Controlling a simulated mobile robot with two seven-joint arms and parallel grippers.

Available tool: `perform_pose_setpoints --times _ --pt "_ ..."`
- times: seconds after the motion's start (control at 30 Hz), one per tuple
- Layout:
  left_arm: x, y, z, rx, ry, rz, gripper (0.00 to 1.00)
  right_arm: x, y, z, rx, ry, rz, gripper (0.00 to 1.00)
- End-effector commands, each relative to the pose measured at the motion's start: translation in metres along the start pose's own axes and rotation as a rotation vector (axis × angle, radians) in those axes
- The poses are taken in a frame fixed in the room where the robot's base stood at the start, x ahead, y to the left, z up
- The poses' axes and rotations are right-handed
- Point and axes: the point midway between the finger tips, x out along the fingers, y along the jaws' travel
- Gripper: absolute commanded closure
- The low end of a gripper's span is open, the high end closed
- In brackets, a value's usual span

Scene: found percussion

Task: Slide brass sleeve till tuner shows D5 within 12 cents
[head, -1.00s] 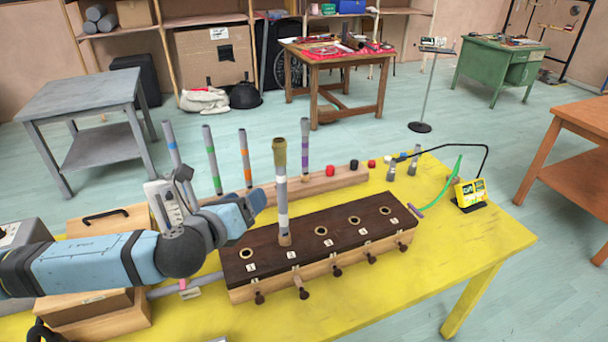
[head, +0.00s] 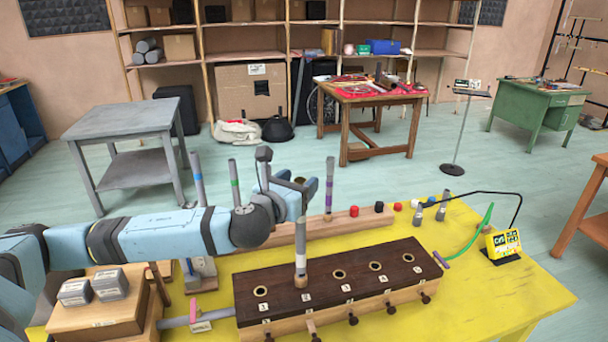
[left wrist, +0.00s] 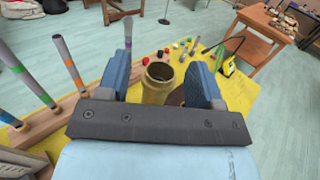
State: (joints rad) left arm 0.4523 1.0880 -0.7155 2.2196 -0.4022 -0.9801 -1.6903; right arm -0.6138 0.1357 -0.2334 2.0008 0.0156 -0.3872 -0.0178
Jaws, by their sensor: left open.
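The brass sleeve (left wrist: 158,84) is an open-topped, dull gold ring on top of a tube. In the left wrist view it stands between my spread fingers; I cannot tell whether either touches it. The grey and white tube (head: 300,246) stands upright in the second hole of the dark-topped wooden box (head: 385,260). The yellow tuner (head: 503,244) stands at the table's right with a lit display, too small to read surely. My right gripper is out of view.
Several colour-banded tubes, one with a purple band (head: 329,190), stand in a wooden rail (head: 345,222) behind the box. Grey blocks (head: 108,285) sit on a wooden case at left. The yellow table (head: 465,290) is clear at front right.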

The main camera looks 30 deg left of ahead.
Motion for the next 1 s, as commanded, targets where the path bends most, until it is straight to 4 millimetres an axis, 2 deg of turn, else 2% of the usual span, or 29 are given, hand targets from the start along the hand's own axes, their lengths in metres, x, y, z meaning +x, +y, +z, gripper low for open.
perform_pose_setpoints --times 0.1,0.2,0.57,0.67,0.8,1.0 --pt "0.016 0.000 0.001 -0.001 -0.001 0.001 0.40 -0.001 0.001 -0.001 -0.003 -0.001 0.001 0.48" --pt "0.024 0.000 0.000 -0.001 0.000 0.000 0.40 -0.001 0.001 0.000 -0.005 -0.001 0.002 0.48" --pt "0.029 0.000 0.000 0.000 0.001 0.000 0.40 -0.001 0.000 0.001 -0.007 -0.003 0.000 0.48" --pt "0.029 0.000 0.000 0.000 0.001 0.000 0.59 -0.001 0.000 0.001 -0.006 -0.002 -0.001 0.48" --pt "0.029 0.000 0.000 0.000 0.001 0.000 0.91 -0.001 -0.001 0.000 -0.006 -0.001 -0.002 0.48" --pt "0.029 0.000 -0.001 0.000 0.001 0.000 0.93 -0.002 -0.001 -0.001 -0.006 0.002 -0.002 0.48"
